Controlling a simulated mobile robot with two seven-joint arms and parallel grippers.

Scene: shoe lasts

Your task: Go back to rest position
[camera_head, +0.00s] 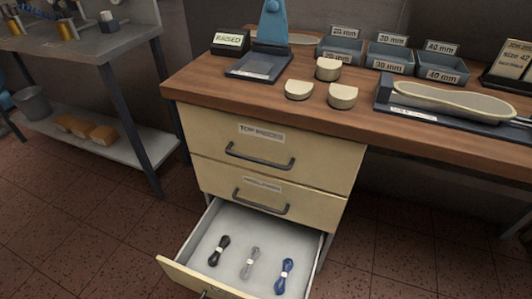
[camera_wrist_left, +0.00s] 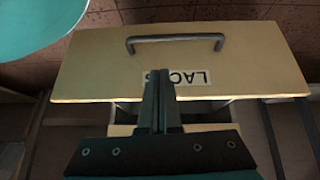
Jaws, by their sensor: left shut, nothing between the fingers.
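My left gripper (camera_wrist_left: 161,76) shows only in the left wrist view. Its two dark fingers are shut together with nothing between them, in front of the cream drawer front (camera_wrist_left: 185,52). The label with the letters "LAC" (camera_wrist_left: 195,77) appears upside down and partly hidden behind the fingers. Whether the fingers touch the drawer front cannot be told. The dark bar handle (camera_wrist_left: 175,39) is beyond the fingertips, apart from them. In the head view the bottom drawer (camera_head: 285,228) is pulled open, and neither gripper shows there.
The open drawer holds black (camera_head: 219,250), grey (camera_head: 250,262) and blue laces (camera_head: 285,275). Two closed drawers sit above it under the wooden bench (camera_head: 220,92). A grey shelf unit (camera_head: 110,160) stands at left. A round teal surface (camera_wrist_left: 35,22) is at the wrist view's upper left.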

